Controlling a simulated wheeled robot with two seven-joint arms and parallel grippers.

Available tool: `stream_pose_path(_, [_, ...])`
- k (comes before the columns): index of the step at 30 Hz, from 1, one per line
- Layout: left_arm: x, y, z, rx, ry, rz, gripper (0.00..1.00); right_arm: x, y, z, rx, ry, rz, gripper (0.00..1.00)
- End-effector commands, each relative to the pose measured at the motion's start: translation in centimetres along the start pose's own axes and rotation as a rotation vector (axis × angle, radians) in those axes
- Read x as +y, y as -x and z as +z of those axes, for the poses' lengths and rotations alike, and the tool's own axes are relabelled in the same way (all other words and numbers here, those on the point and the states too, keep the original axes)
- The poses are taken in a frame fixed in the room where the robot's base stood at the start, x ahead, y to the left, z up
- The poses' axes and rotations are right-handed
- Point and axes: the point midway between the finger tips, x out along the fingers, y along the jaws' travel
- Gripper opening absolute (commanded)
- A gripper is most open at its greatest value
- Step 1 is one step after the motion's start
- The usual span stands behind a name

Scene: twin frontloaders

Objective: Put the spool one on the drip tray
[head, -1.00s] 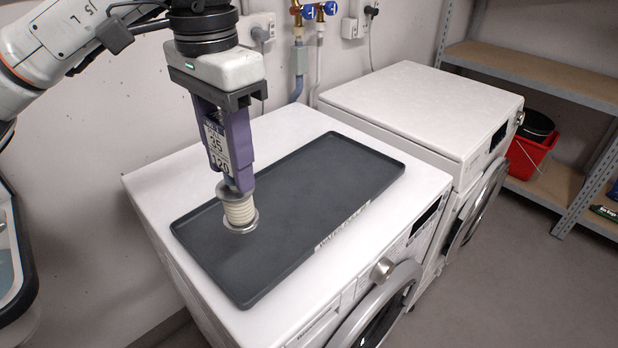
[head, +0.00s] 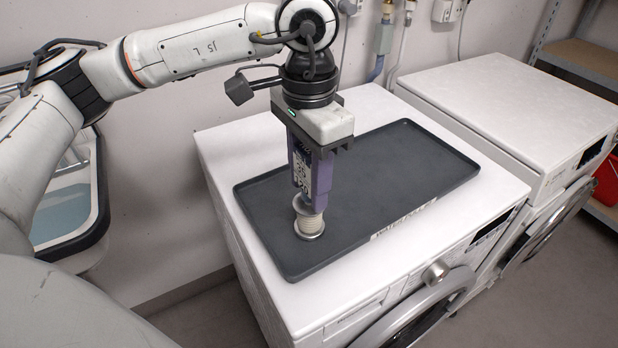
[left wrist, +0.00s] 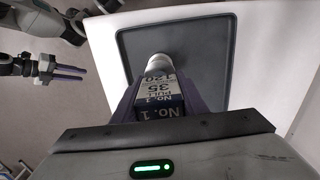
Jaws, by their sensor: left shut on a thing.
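The spool (head: 309,224), pale ribbed winding between metallic flanges, is upright at the left part of the dark grey drip tray (head: 400,165). Its lower flange is at or just above the tray floor; I cannot tell which. My left gripper (head: 311,198) points down with purple fingers shut at the spool's top. A block labelled "No. 1" (left wrist: 160,98) shows between the fingers; its join to the spool is unclear. In the left wrist view the spool's pale end (left wrist: 159,66) shows over the tray. My right gripper (left wrist: 68,72) hangs far off, its purple fingers apart and empty.
The tray lies on a white front-loader (head: 225,150), its right part empty. A second white front-loader (head: 510,100) stands to the right. A sink (head: 70,205) is at the left. Shelving and a red bucket (head: 607,180) are at the far right.

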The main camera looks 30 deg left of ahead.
Motion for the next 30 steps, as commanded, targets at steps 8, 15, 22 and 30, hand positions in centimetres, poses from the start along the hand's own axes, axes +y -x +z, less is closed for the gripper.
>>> stream_pose_path(8, [0.0, -0.3, 0.0, -0.001, 0.0, 0.0, 0.42, 0.2, -0.4, 0.1, 0.002, 0.002, 0.002, 0.31])
stream_pose_path(15, [0.0, -0.3, 0.0, -0.001, 0.0, 0.0, 0.58, 0.2, -0.3, 0.1, 0.001, 0.002, 0.003, 0.31])
stream_pose_path(22, [0.0, 0.3, 0.0, 0.0, 0.0, 0.0, 0.58, 0.1, 0.1, -0.4, 0.002, 0.001, 0.003, 0.31])
stream_pose_path(30, [0.0, 5.0, -0.2, 0.005, -0.001, -0.001, 0.58, 0.2, 0.0, -0.3, 0.006, 0.0, 0.003, 0.31])
